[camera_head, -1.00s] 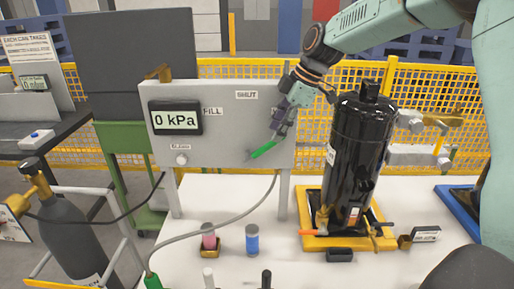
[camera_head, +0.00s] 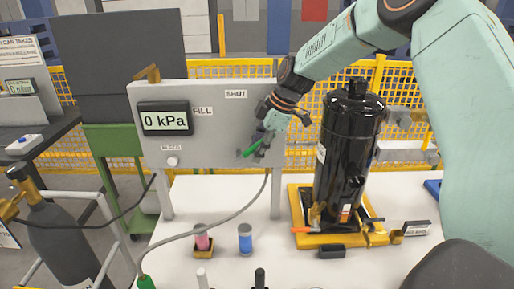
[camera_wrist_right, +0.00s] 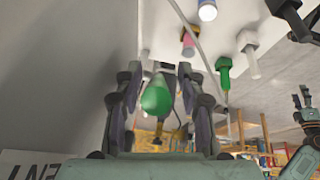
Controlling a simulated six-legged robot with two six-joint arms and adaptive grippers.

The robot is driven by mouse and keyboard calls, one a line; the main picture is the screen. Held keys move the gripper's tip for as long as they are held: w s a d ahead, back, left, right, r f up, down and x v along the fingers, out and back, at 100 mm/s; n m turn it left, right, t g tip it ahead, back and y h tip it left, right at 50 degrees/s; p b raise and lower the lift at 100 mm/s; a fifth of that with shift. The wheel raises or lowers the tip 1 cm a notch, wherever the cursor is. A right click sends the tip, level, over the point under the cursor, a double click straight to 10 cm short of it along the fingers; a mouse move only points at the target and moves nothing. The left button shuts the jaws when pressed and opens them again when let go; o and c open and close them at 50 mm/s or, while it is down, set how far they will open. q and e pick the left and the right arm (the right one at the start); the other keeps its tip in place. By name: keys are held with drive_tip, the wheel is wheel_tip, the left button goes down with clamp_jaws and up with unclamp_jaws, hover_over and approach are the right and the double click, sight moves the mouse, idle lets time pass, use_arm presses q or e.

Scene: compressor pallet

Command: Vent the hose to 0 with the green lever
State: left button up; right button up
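The grey panel (camera_head: 215,148) carries a display (camera_head: 166,119) that reads 0 kPa. The green lever (camera_head: 249,151) is at the panel's lower right, below the SHUT label (camera_head: 236,94), and points down to the left. My right gripper (camera_head: 263,143) is at the lever and hides part of it. In the right wrist view the green lever (camera_wrist_right: 155,97) lies between the two open fingers, with gaps on both sides. The grey hose (camera_head: 225,216) hangs from the panel and curves to a green end (camera_head: 146,283). A small gripper, apparently my left (camera_wrist_right: 302,98), shows at the wrist view's right edge.
A black compressor (camera_head: 349,150) stands on a yellow tray (camera_head: 318,240) right of the panel, close to my right arm. A pink cylinder (camera_head: 202,238) and a blue one (camera_head: 245,240) stand on the white table (camera_head: 185,268). A dark gas bottle (camera_head: 65,240) stands at left.

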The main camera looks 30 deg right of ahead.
drive_tip(key=shift+w+a+f, duration=0.1)
drive_tip(key=shift+w+a, duration=0.15)
drive_tip(key=shift+w, duration=0.1)
drive_tip(key=c, duration=0.4)
drive_tip(key=shift+s+d, duration=0.1)
drive_tip(key=shift+s, duration=0.05)
clamp_jaws()
